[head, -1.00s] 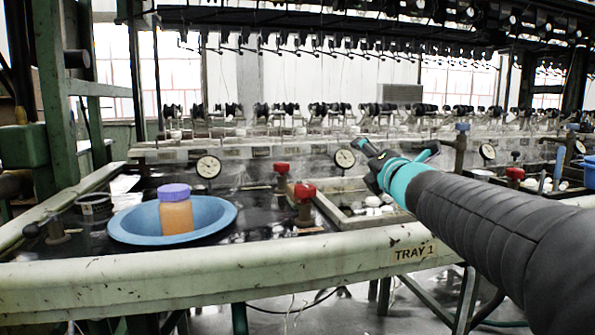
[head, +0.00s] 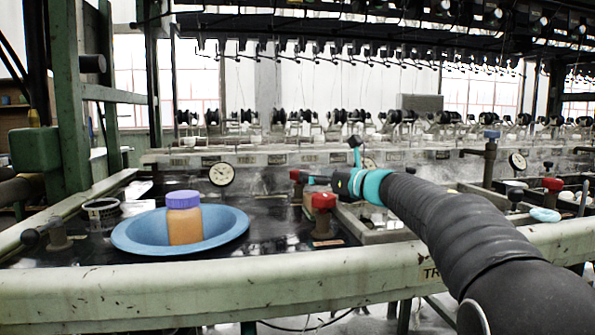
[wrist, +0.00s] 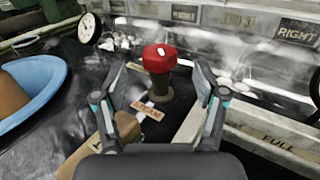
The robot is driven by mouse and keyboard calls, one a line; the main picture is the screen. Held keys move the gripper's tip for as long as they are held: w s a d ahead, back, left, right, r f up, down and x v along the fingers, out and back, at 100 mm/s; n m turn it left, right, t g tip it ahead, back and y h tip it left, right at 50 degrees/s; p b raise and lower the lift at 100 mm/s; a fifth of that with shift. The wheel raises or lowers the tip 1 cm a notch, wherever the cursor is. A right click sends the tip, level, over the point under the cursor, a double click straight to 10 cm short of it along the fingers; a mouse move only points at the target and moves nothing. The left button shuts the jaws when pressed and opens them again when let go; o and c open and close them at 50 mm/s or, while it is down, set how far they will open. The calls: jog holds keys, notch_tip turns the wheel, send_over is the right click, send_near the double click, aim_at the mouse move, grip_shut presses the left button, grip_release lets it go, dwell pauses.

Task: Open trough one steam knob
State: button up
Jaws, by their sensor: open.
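Two red-topped knobs stand on the dark deck in the head view: a nearer one (head: 323,201) and a farther one (head: 296,176), right of the blue basin. My gripper (head: 322,180) is beside them, partly hidden behind the nearer knob. In the wrist view my open gripper (wrist: 157,85) has its fingers spread, with nothing between the pads. A red knob (wrist: 160,58) on a dark stem shows upright ahead, framed by the fingers but beyond their tips. A small tag (wrist: 148,111) lies before it, its lettering unclear. I cannot tell for certain which head-view knob this is.
A blue basin (head: 130,236) holds an orange jar with a purple lid (head: 185,218). A pressure gauge (head: 221,174) stands behind it. A brown object (wrist: 125,127) is close to my left finger. The pale front rail (head: 200,285) borders the deck.

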aim_at(298, 170)
jog(key=p+x, duration=0.1)
jog(key=x, duration=0.5)
jog(key=shift+w+a, duration=0.15)
jog(key=shift+a, duration=0.15)
jog(key=c, duration=1.2)
